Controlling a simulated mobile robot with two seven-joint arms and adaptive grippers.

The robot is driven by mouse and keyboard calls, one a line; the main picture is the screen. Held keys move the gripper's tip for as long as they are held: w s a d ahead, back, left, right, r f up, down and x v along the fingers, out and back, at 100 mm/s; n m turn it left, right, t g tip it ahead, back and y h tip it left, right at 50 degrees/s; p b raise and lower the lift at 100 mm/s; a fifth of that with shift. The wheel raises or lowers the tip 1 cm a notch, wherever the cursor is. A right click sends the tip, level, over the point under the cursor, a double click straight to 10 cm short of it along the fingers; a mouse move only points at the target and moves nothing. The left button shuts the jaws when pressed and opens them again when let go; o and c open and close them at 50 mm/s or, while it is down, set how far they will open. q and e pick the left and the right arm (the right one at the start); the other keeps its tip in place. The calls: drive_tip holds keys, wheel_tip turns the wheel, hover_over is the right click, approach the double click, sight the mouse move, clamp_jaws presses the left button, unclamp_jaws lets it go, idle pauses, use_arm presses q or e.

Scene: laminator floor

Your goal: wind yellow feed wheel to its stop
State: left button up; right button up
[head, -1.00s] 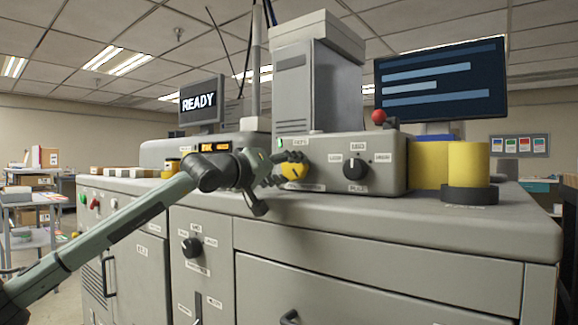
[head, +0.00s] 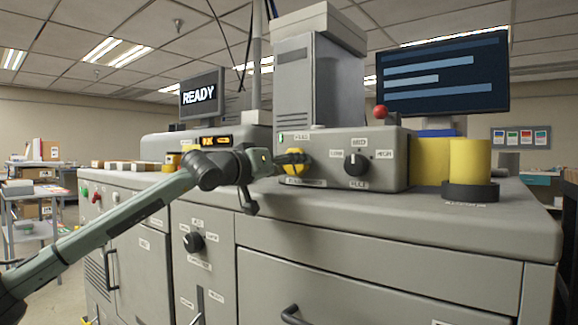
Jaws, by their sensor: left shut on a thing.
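The yellow feed wheel (head: 295,172) is on the front face of the grey control box, left of a black knob (head: 356,164). My left gripper (head: 292,158) comes in from the left and is shut on the wheel, covering its upper and left parts. The wheel's turn position cannot be read. My right gripper is not in the view.
The control box (head: 390,150) stands on a grey machine top (head: 420,215). A red ball-topped lever (head: 380,112) stands on the box. A yellow roll (head: 470,161) on a black base stands to the right. A "READY" screen (head: 202,94) is behind left.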

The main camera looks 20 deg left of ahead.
use_arm(q)
drive_tip(key=o, duration=1.1)
drive_tip(key=shift+o, duration=0.3)
drive_tip(key=v, duration=1.2)
